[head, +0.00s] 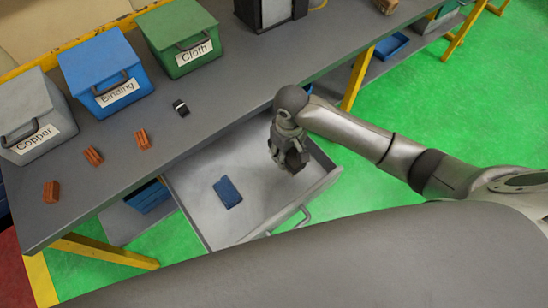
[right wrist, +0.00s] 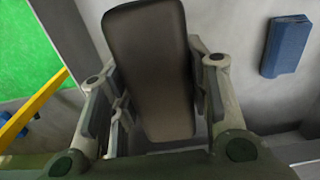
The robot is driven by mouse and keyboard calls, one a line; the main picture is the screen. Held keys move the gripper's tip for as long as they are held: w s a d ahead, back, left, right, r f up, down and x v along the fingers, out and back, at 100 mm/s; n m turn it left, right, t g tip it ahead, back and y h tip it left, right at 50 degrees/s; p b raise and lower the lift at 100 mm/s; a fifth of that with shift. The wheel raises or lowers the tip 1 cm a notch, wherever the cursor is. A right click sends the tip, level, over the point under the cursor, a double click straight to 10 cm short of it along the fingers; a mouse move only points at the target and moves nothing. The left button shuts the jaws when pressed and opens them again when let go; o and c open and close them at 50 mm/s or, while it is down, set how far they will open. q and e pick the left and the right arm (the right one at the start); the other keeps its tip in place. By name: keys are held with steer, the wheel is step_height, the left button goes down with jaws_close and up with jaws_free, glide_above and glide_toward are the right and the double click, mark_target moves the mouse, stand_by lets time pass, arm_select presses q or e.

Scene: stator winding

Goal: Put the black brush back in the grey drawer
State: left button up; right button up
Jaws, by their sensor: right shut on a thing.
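The grey drawer (head: 258,222) under the workbench is pulled open. My right gripper (head: 291,160) is over the right part of the drawer, inside its outline. It is shut on the black brush (right wrist: 148,70), which fills the middle of the right wrist view between the two fingers. In the head view the brush is a dark shape (head: 297,161) at the fingertips. I cannot tell whether it touches the drawer floor. My left gripper is not in view.
A blue block (head: 227,192) lies in the drawer, left of my gripper; it also shows in the right wrist view (right wrist: 287,46). The workbench (head: 215,98) holds grey (head: 38,115), blue (head: 104,72) and green (head: 180,38) boxes, copper-coloured pieces (head: 93,156) and a small black item (head: 181,107).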

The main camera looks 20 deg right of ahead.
steer(key=f, duration=0.1)
steer(key=w+a+f, duration=0.2)
steer(key=f, duration=0.1)
steer(key=shift+a, duration=0.25)
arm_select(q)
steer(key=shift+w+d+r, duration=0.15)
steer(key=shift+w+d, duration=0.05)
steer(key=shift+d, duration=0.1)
arm_select(e)
steer(key=shift+w+f, duration=0.15)
steer(key=shift+f, duration=1.5)
steer(key=shift+f, duration=0.15)
steer(key=o, duration=1.1)
steer(key=shift+c, duration=0.2)
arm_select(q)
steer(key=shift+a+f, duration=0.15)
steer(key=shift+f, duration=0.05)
arm_select(e)
step_height(320, 180, up, 12)
steer(key=shift+r, duration=0.2)
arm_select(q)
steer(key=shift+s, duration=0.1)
